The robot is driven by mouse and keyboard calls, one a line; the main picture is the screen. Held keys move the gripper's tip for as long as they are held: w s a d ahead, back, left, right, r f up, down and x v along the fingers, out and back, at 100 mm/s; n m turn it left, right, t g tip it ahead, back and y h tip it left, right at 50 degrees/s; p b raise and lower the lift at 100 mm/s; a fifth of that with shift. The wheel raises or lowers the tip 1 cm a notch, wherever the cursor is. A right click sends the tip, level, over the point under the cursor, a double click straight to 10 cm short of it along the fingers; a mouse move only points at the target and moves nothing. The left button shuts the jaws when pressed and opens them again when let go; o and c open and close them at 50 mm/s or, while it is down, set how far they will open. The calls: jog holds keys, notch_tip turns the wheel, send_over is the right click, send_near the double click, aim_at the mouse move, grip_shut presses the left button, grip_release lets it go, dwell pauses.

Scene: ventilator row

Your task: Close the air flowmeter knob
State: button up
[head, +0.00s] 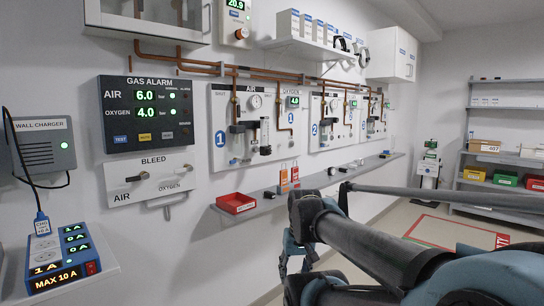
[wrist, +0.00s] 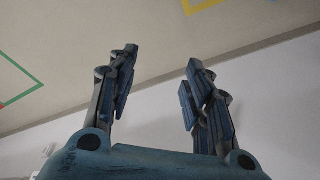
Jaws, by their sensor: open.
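Wall panel 1 (head: 222,150) carries AIR and OXYGEN labels, a round gauge and a green 4.8 readout. A clear flowmeter tube (head: 264,129) with dark fittings is mounted on it, beside a dark block under the AIR pipe. The air flowmeter knob is too small to make out, so its setting cannot be told. My gripper (wrist: 157,85) is open and empty in the wrist view, its two blue fingers wide apart. In the head view it shows partly behind my arm, low and right of panel 1, away from the flowmeter. Panels 2 (head: 315,133) and beyond stand further right.
The gas alarm (head: 149,112), bleed panel (head: 150,177) and charger (head: 42,147) are at left. A storage rack (head: 506,107) stands at right. Floor shows at lower right.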

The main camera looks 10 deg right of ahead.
jog(key=w+a+r+m+t+y, duration=0.1)
jog(key=w+a+r+m+y, duration=0.1)
jog(key=w+a+r+m, duration=0.3)
jog(key=w+r+m+t+y, duration=0.1)
jog(key=w+r+m+y, duration=0.15)
jog(key=w, duration=0.45)
jog(key=m+t+y, duration=0.6)
jog(key=m+t, duration=0.4)
jog(key=m, duration=1.1)
send_near(270, 152)
jog(key=x, duration=0.8)
jog(key=shift+w+a+f, duration=0.1)
jog(key=shift+w, duration=0.25)
jog(key=c, duration=1.1)
